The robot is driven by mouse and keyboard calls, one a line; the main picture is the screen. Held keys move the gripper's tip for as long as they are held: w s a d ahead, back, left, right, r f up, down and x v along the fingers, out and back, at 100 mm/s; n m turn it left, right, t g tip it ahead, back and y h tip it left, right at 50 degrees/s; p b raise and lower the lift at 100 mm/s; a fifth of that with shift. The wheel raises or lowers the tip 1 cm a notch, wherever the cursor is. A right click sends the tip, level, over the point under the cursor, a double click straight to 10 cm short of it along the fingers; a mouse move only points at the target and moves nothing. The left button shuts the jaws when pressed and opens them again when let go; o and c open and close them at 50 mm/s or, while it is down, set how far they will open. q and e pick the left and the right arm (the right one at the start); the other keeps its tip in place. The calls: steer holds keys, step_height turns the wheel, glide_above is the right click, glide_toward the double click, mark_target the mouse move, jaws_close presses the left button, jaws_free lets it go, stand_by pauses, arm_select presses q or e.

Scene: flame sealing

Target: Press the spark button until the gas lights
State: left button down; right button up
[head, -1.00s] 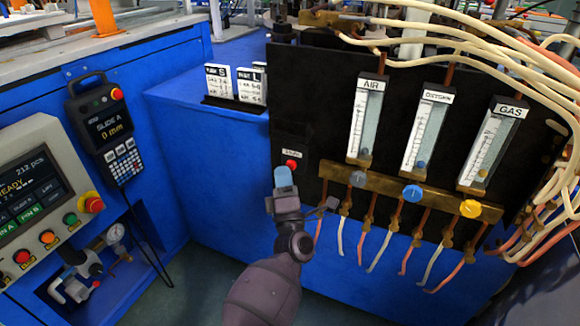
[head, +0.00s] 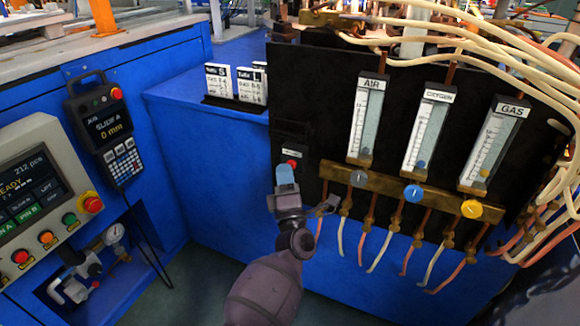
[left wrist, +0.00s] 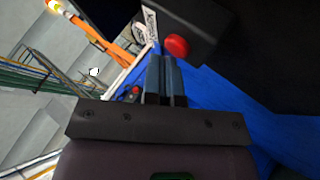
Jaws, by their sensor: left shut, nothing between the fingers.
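The red spark button (head: 291,165) sits on a small black box (head: 291,140) under a white label, at the left end of the black gas panel. My left gripper (head: 285,174) is shut and empty, its light blue fingertips just below the button in the head view. In the left wrist view the red button (left wrist: 176,47) stands out from its dark box, just beyond and slightly right of the shut fingertips (left wrist: 161,60). A small gap seems to show between them; contact cannot be made out. My right gripper is not in view.
Flowmeters marked AIR (head: 367,118), OXYGEN (head: 427,130) and GAS (head: 494,145) stand right of the button, with knobs below and hoses hanging. A control panel (head: 35,190) and a SLIDE A pendant (head: 105,125) are at left. White cards (head: 235,84) stand on the blue cabinet.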

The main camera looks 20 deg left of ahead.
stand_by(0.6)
arm_select(q)
steer(key=shift+s+p, duration=0.3)
steer(key=shift+s, duration=0.55)
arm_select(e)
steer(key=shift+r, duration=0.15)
